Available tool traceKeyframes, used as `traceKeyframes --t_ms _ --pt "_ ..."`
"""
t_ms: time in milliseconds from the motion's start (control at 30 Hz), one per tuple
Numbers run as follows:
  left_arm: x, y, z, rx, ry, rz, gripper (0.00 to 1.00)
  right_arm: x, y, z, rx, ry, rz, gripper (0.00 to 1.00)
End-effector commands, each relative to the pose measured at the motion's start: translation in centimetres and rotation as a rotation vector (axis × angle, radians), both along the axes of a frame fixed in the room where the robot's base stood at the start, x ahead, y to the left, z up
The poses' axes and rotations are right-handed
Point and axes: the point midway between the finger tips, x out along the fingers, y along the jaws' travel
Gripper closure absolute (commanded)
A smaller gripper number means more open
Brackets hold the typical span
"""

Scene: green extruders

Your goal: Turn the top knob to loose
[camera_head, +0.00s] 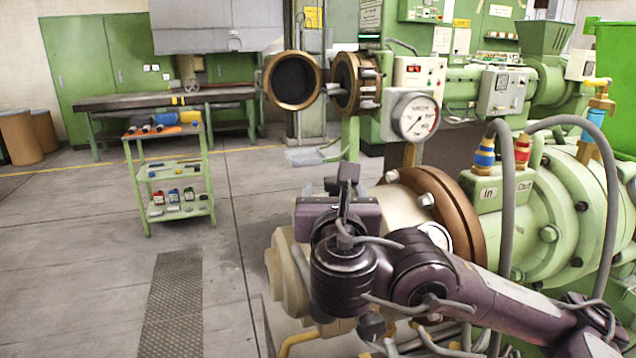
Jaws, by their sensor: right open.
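My right arm comes in from the lower right, and its dark wrist is in front of the cream end piece (402,207) of the green extruder (565,205). My right gripper (342,183) is at the top of this wrist, open, just left of the brown flange (455,205). No thing shows between its fingers. I cannot make out for certain which part is the top knob; the wrist and gripper hide much of the end piece. My left gripper is not in view.
A pressure gauge (416,117) stands above the flange. Grey hoses (502,240) loop from the In and Out fittings on the right. A green cart (143,185) with bottles and a long bench (150,99) stand at the left. The left floor is mostly clear.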

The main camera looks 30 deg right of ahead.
Motion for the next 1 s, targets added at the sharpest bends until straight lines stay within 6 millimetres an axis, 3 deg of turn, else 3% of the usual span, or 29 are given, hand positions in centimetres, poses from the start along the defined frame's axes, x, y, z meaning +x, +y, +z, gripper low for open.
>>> traceKeyframes --t_ms 400,833,1000 --pt "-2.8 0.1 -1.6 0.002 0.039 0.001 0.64 5.2 -3.3 0.0 0.000 -0.002 -0.003 0.37" --pt "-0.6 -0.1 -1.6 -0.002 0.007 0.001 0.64 6.3 -3.9 0.1 0.001 -0.001 0.000 0.37" --pt "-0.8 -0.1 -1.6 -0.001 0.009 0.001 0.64 6.3 -3.9 0.1 0.001 -0.001 0.000 0.58"
